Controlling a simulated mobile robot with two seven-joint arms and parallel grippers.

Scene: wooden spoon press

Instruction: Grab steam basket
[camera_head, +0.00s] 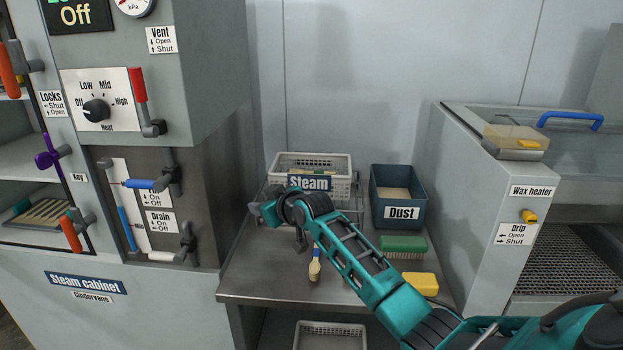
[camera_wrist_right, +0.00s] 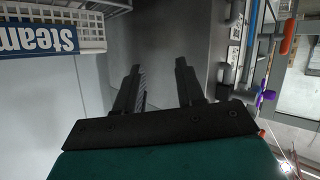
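The steam basket (camera_head: 342,185) is a white mesh basket with a blue "Steam" label on its front. It stands at the back of the metal side table, apparently on a wire rack, with pale pieces showing inside. In the right wrist view the basket (camera_wrist_right: 88,42) shows at the upper left, its label upside down. My right gripper (camera_head: 256,208) is in front of the basket's left end. In the wrist view its two fingers (camera_wrist_right: 157,70) are apart with nothing between them, and the basket is off to their left. My left gripper is not in view.
A blue Dust bin (camera_head: 403,212), green brush (camera_head: 403,246), yellow block (camera_head: 421,283) and small brush (camera_head: 314,268) are on the table (camera_head: 262,282). The steam cabinet (camera_head: 200,215) stands close on the left, the wax heater (camera_head: 455,200) on the right. Another white basket (camera_head: 330,330) is below.

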